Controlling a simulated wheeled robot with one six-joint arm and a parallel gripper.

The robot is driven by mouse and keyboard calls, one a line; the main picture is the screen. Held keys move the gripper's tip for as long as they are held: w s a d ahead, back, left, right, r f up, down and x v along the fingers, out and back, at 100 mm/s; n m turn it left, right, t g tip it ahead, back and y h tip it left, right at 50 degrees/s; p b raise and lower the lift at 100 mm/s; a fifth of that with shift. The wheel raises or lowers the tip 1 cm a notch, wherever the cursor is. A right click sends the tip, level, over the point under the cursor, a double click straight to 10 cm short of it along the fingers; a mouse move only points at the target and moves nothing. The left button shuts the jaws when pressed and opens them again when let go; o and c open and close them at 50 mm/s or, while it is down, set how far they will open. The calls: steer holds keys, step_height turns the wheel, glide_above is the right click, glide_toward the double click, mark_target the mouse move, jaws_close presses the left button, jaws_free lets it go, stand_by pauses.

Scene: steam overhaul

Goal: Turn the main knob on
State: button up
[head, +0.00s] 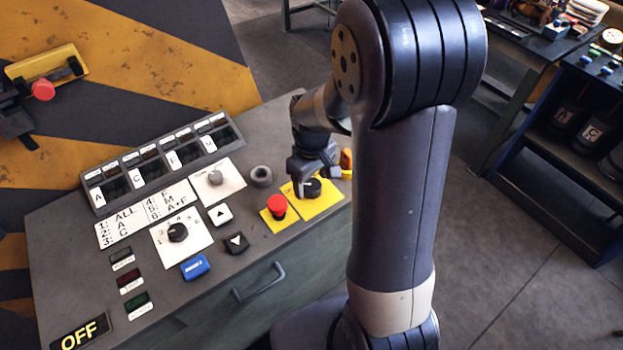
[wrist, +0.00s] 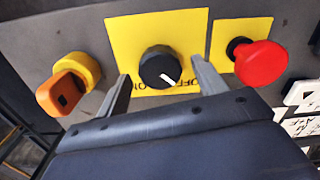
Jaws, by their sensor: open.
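The main knob (wrist: 158,64) is a black round knob on a yellow plate (wrist: 122,32), with "ON" and "OFF" lettering partly hidden by my fingers. Its white pointer aims to the lower right in the wrist view, toward the "OFF" lettering. In the head view the knob (head: 313,188) shows on the right end of the console, partly covered by my gripper (head: 312,168). In the wrist view my gripper (wrist: 160,70) is open, with one finger on each side of the knob. I cannot tell whether either finger touches it.
A red mushroom button (wrist: 262,63) stands close beside one finger, and an orange key-like part in a yellow collar (wrist: 90,68) on the other side. A grey ring (head: 261,177) is nearby on the console (head: 75,245). A lit "OFF" sign (head: 80,335) shows at the console's left.

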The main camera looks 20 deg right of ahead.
steer(key=shift+f, duration=0.35)
steer(key=shift+c, duration=0.5)
steer(key=c, duration=0.9)
